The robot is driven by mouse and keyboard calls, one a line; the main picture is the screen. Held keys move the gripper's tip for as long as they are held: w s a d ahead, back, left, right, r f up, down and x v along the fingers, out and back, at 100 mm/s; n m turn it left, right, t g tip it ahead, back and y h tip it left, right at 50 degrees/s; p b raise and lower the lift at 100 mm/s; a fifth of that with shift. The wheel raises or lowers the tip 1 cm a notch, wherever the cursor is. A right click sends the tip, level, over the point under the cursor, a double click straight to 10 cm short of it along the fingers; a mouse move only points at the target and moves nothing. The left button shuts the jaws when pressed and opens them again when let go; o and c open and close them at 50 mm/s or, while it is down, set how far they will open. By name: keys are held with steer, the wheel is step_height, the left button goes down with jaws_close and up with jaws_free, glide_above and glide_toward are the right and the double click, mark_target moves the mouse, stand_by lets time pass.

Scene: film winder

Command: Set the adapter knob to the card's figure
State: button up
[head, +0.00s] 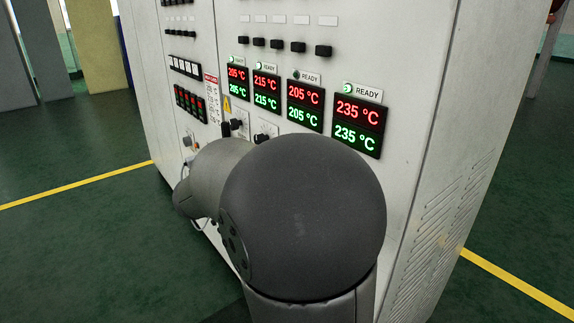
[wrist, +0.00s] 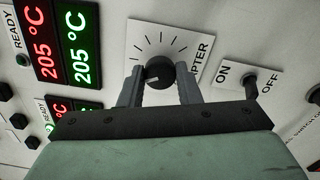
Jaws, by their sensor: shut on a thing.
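The adapter knob (wrist: 159,72) is black and round, on a white dial plate (wrist: 136,40) with tick marks and lettering ending in "PTER". A short pale mark on the knob points toward the left of the wrist view. My gripper (wrist: 160,76) is shut on the knob, one grey finger on each side. In the head view my arm covers the gripper, and I cannot make out the gripped knob there. A white card with a red header (head: 212,98) is on the cabinet left of the displays; its lines are too small to read.
The cabinet carries temperature displays; the rightmost (head: 358,124) reads 235 °C in red and green. The third READY lamp (head: 296,75) is dark; the others glow green. An ON/OFF switch (wrist: 250,86) sits right of the dial in the wrist view, close to my right finger.

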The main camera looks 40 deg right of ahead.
steer(key=o, duration=1)
steer(key=shift+c, duration=0.2)
steer(key=shift+a, duration=0.1)
steer(key=a+p, duration=0.1)
steer(key=a, duration=1.6)
steer(key=shift+w+a, duration=0.15)
steer(key=shift+w, duration=0.15)
steer(key=s+g+y+p, duration=0.2)
steer(key=s+y+p, duration=0.8)
steer(key=s+p, duration=0.3)
steer(key=s+a+m+t+y+p, duration=0.2)
steer(key=a+t+y+p, duration=0.1)
steer(key=a+y+p, duration=0.4)
steer(key=shift+s+a+y, duration=0.2)
steer(key=shift+a+y, duration=0.4)
